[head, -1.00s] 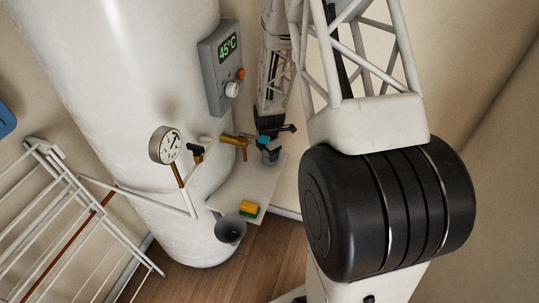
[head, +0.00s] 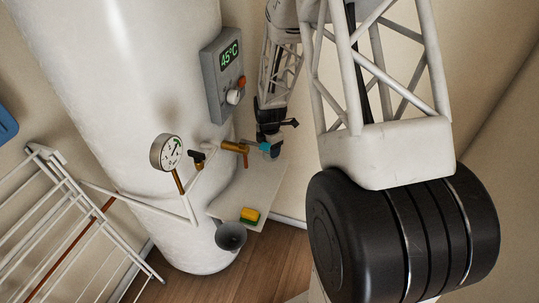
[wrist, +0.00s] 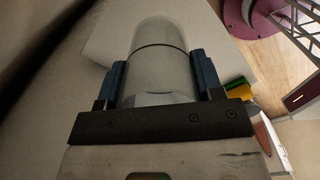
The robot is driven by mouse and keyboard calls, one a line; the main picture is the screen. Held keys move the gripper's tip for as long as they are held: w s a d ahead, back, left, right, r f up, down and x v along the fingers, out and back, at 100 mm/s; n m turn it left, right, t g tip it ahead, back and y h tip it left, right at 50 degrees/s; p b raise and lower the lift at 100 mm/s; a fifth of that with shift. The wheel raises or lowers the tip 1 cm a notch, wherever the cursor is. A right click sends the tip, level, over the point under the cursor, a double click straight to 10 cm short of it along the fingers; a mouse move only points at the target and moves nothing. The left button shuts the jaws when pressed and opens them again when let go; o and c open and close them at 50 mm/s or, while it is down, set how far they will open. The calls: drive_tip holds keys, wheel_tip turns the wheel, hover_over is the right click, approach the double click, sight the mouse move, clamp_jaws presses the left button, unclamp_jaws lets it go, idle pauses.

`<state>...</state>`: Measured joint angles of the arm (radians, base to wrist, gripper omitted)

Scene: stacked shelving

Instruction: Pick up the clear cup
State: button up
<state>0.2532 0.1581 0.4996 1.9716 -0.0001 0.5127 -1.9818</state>
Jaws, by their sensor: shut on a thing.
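The clear cup (wrist: 158,45) fills the space between my two fingers in the wrist view, with a dark ring around its body. My gripper (wrist: 160,76) is shut on it, with one dark blue finger against each side. In the head view my gripper (head: 269,143) is beside the brass valve at the white tank, above the pale shelf board. The cup is hard to make out there, largely hidden by the gripper.
The white tank (head: 130,90) stands close on the left, with a brass valve (head: 235,147), pressure gauge (head: 167,152) and 45°C control box (head: 227,75). A yellow-green sponge (head: 249,215) lies on the shelf board (head: 252,188). A grey funnel-like cup (head: 231,236) is below.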

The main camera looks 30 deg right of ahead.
wheel_tip(320, 180, up, 12)
idle(0.4)
